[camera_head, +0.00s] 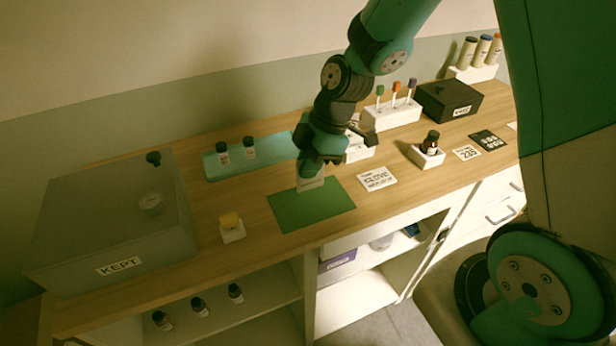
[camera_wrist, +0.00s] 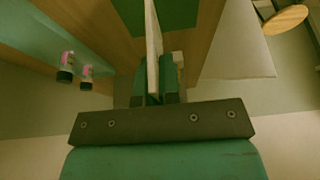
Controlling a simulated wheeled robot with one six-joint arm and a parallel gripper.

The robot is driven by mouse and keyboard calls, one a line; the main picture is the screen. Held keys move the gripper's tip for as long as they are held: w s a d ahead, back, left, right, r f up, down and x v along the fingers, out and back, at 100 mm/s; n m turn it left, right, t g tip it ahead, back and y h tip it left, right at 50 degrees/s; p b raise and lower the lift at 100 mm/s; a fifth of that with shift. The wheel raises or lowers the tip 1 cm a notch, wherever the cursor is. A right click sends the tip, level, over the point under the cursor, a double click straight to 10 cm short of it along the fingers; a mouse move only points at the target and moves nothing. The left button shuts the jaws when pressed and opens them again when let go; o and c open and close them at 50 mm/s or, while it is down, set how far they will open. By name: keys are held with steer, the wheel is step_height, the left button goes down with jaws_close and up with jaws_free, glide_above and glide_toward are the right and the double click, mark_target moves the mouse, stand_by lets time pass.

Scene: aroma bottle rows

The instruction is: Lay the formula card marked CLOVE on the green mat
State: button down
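The green mat (camera_head: 300,212) lies flat on the wooden bench; part of it also shows at the top of the wrist view (camera_wrist: 172,12). My gripper (camera_head: 314,172) is over the mat's back part, pointing down. In the wrist view my gripper (camera_wrist: 159,84) is shut on a thin pale card (camera_wrist: 153,45), seen edge-on. The held card (camera_head: 311,183) shows below the fingers in the head view; its marking is not readable.
Two bottles stand on a teal tray (camera_head: 215,168) behind.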

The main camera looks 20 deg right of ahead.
mark_target(308, 189)
steer(key=shift+f+p, duration=0.3)
steer(key=shift+f, duration=1.85)
steer(key=shift+f, duration=0.1)
steer(key=c, duration=1.3)
jaws_free()
